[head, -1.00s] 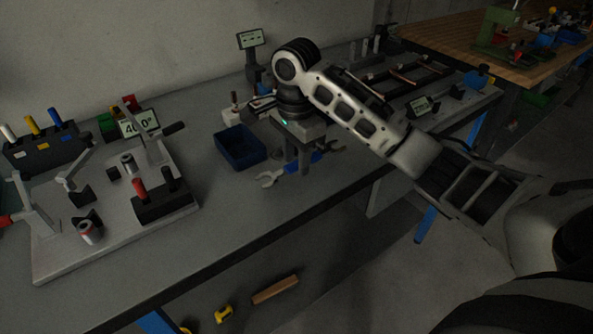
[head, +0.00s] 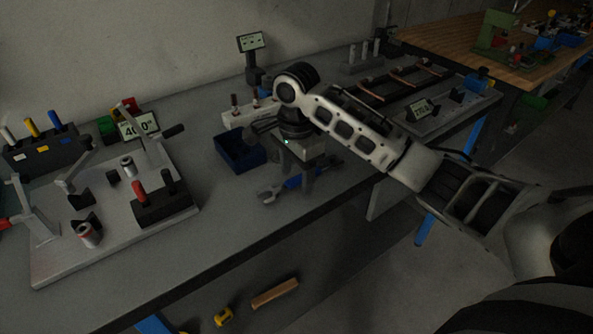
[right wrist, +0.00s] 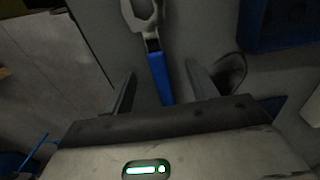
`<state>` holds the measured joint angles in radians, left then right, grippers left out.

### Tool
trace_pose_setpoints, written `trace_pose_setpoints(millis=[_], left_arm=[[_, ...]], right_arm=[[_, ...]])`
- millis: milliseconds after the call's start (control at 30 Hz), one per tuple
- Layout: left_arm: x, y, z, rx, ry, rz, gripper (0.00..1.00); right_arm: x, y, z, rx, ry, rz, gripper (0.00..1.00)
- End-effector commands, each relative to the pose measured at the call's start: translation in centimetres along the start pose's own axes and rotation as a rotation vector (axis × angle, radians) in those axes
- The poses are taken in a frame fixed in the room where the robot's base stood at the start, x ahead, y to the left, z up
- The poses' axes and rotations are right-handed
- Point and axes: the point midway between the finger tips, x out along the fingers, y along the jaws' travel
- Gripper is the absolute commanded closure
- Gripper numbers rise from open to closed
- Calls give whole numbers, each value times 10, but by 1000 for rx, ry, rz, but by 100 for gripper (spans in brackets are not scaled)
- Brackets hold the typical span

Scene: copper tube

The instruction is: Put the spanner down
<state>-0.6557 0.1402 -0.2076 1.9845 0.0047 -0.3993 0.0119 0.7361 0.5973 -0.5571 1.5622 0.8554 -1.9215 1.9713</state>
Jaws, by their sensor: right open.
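The spanner has a grey open-jaw head (head: 269,193) and a blue handle (head: 293,182). It appears to lie on the grey bench under my right gripper (head: 308,178). In the right wrist view the blue handle (right wrist: 158,74) lies between the two spread fingers of my right gripper (right wrist: 160,82), with clear space on both sides. The grey head points away at the top edge of that view. The gripper is open, its fingers pointing down. My left gripper is not in view.
A dark blue bin (head: 240,150) stands just behind and left of the spanner. A fixture plate (head: 60,262) with clamps fills the bench's left. A white holder (head: 240,118) and a display on a stand (head: 250,43) stand behind. Bare bench lies in front of the spanner.

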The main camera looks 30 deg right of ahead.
Motion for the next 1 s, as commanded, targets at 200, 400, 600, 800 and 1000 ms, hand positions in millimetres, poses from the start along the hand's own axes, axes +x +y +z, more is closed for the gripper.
trace_pose_setpoints(millis=[200,400,600,800,1000], left_arm=[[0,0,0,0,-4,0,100],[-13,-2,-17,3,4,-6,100],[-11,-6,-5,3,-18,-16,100],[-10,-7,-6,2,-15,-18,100],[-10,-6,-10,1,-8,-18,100]], right_arm=[[-30,-1,0,0,-1,-6,42],[-81,-1,-1,0,4,-5,42],[-109,-1,-1,0,4,-6,42],[-121,0,0,1,1,-2,42],[-122,0,0,0,0,0,42]])
